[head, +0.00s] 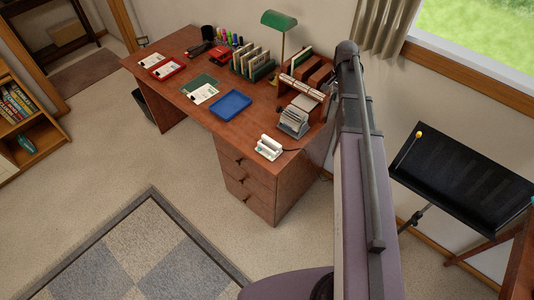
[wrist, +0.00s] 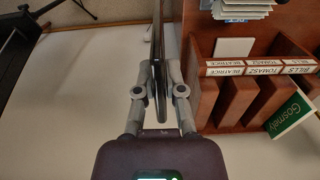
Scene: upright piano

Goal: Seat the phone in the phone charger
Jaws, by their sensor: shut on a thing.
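My gripper (wrist: 158,80) is shut on the phone (wrist: 158,45), a thin dark slab seen edge-on between the two fingers in the wrist view. The phone points away from my wrist, and its far end runs out of the top of the picture. In the head view, my arm hides the gripper and the phone. A small white stand with a dark cable, which looks like the phone charger (head: 268,149), sits on the desk's near right corner in the head view. I cannot make out the charger in the wrist view.
A wooden letter sorter (wrist: 258,70) with name labels stands close right of the phone in the wrist view. The desk (head: 190,107) also holds a blue tray (head: 231,104), a card file (head: 294,122) and a green lamp (head: 279,20). A black music stand (head: 465,178) is at right.

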